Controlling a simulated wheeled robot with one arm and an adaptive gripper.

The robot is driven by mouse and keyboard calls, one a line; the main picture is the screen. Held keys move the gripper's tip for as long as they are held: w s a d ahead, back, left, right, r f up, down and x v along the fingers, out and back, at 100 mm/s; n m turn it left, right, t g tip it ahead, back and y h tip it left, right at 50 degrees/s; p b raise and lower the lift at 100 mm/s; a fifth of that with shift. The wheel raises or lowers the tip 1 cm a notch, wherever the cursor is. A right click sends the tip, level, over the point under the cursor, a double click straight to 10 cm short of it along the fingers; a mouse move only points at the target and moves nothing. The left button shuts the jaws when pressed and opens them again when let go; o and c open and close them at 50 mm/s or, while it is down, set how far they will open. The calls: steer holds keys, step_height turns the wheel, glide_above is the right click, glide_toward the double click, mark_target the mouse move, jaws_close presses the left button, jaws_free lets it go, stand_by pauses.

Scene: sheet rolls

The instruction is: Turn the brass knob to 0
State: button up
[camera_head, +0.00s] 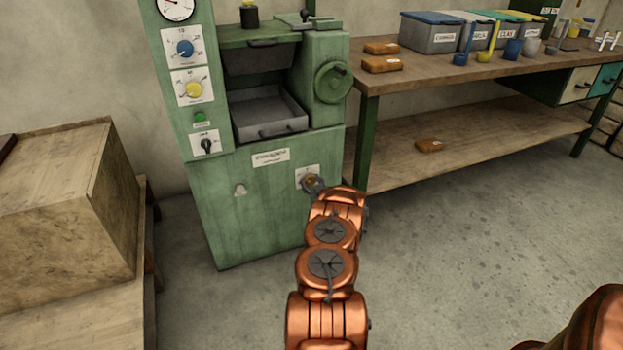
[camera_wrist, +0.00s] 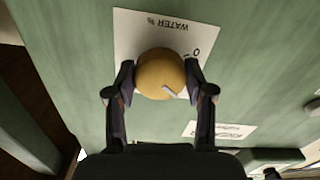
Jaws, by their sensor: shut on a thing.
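The brass knob (camera_wrist: 158,72) sits on a white plate (camera_wrist: 135,28) that reads WATER upside down in the wrist view. A 0 with a short tick shows on the plate at the knob's upper right. The knob's pale pointer line lies on its lower right, apart from the 0. My gripper (camera_wrist: 161,78) has one dark finger on each side of the knob and is shut on it. In the head view my gripper (camera_head: 314,187) reaches the plate (camera_head: 300,173) low on the green machine's front and mostly hides the knob.
The green machine (camera_head: 240,220) also carries a blue knob (camera_head: 184,48), a yellow knob (camera_head: 193,90), a black switch (camera_head: 207,146) and a handwheel (camera_head: 333,82). A workbench (camera_head: 470,75) stands to the right, a wooden crate (camera_head: 60,220) to the left. Bare floor lies at the right front.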

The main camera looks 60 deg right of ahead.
steer(key=n+p, duration=0.1)
steer(key=p, duration=0.1)
steer(key=n+p, duration=0.2)
steer(key=shift+s+r+n, duration=0.15)
steer(key=shift+n, duration=0.15)
steer(key=n+p, duration=0.2)
steer(key=shift+n, duration=0.4)
steer(key=n, duration=0.3)
steer(key=shift+d+f+b, duration=0.1)
steer(key=shift+f+b, duration=0.15)
steer(key=shift+b, duration=0.15)
steer(key=shift+d+r+n+b, duration=0.15)
steer(key=shift+n+b, duration=0.95)
steer(key=shift+n, duration=0.7)
steer(key=o, duration=1)
steer(key=shift+c, duration=0.2)
steer(key=shift+o, duration=1)
